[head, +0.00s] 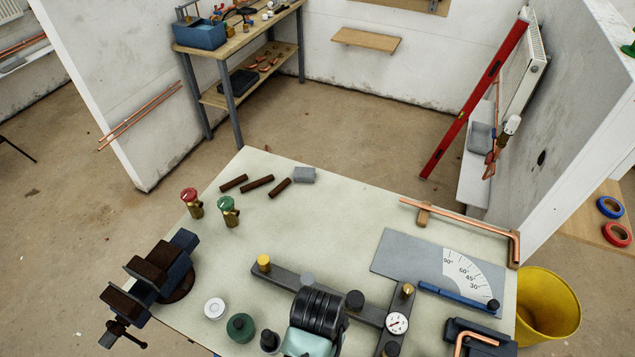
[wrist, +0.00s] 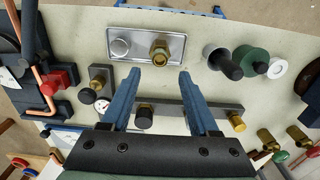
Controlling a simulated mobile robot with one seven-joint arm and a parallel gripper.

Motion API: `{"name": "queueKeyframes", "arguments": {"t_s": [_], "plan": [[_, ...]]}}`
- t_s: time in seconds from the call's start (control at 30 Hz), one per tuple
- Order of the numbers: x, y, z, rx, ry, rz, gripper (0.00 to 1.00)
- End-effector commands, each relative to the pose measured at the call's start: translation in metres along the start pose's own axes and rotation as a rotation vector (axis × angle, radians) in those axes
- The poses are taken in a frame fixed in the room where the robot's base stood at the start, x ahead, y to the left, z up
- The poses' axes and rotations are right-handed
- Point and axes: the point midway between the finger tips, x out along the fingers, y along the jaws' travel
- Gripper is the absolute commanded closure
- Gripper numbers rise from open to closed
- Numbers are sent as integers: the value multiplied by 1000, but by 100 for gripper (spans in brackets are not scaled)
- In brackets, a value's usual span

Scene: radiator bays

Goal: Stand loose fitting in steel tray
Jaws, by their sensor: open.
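In the wrist view, a shallow steel tray (wrist: 178,36) lies at the top middle, near the bench edge. A brass fitting (wrist: 160,54) with a round open top is inside its right half and looks upright, seen from above. A grey round piece (wrist: 120,47) is in the left half. My gripper (wrist: 158,74) is open, with blue fingers apart and nothing between them. Its tips appear just below the tray in the picture, and I cannot tell their height. In the head view the tray and fitting are not visible.
A grey manifold bar (head: 285,277) with caps and a gauge (head: 397,323) lies across the bench. Green (head: 240,327) and white (head: 214,308) round parts are beside it. A vise (head: 160,270), two brass valves (head: 229,211) and a bent copper pipe (head: 460,216) stand around.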

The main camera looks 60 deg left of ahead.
Motion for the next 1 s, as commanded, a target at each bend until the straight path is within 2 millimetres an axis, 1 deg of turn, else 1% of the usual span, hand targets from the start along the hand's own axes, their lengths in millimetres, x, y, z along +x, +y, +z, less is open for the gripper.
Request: {"name": "queueKeyframes", "arguments": {"t_s": [0.03, 0.1, 0.23, 0.4, 0.57, 0.67, 0.73, 0.77, 0.87, 0.9, 0.97, 1.0], "plan": [[-11, 0, -2, 1, 6, 0, 39], [-23, 0, -1, 1, 5, 0, 39], [-40, 0, -1, 1, 4, 0, 39], [-49, 0, 0, 1, 0, 0, 39], [-49, 0, 0, 0, 0, 0, 39], [-53, 2, -7, 7, 27, -1, 39], [-66, 9, -28, 27, 103, -5, 39], [-74, 13, -41, 39, 154, -6, 39], [-122, 39, -98, 94, 394, -2, 39], [-149, 53, -122, 120, 512, 6, 39], [-197, 79, -153, 160, 696, 27, 39], [-231, 96, -170, 183, 816, 46, 39]]}}
